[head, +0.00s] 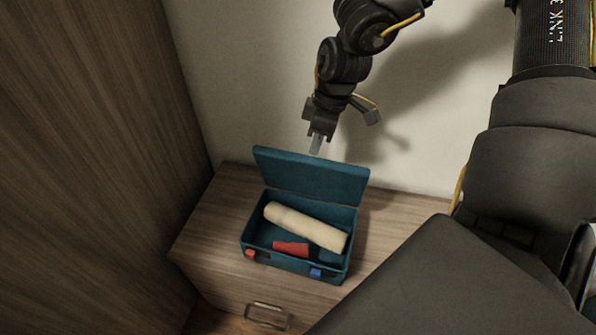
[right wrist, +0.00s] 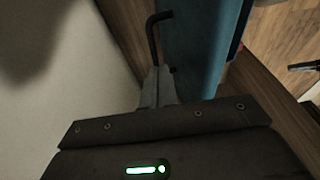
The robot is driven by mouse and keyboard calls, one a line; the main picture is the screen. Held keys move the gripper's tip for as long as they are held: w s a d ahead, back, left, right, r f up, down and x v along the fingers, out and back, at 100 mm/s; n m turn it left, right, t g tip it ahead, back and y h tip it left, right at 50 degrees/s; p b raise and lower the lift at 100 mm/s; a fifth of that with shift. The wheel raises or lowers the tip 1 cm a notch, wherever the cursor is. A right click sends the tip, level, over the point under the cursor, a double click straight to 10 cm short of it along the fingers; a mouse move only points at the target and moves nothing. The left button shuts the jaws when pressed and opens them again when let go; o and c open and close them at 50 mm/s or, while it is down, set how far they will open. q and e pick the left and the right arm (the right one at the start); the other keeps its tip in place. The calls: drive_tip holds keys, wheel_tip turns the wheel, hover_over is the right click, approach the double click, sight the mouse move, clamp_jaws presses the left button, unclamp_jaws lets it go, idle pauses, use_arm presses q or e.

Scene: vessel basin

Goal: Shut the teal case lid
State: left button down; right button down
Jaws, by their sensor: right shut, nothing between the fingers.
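The teal case (head: 298,265) stands open on a wooden cabinet, and its lid (head: 310,177) is raised at the back near the wall. Inside the case lie a cream roll (head: 305,226) and a red block (head: 291,249). My right gripper (head: 316,146) is shut and empty, above and behind the lid's top edge. In the right wrist view, the shut fingers (right wrist: 158,85) are beside the teal lid (right wrist: 197,45), on its wall side; I cannot tell whether they touch it. My left gripper is not in view.
The wooden cabinet top (head: 215,205) is clear left of the case, and a drawer handle (head: 268,315) is on its front. A pale wall (head: 240,70) is close behind the lid. A tall brown wooden panel (head: 90,150) stands at the left.

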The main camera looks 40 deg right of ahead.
wheel_tip(320, 180, up, 8)
drive_tip(key=p, duration=0.5)
drive_tip(key=shift+a+r, duration=0.15)
drive_tip(key=shift+r, duration=0.05)
idle(0.3)
idle(1.2)
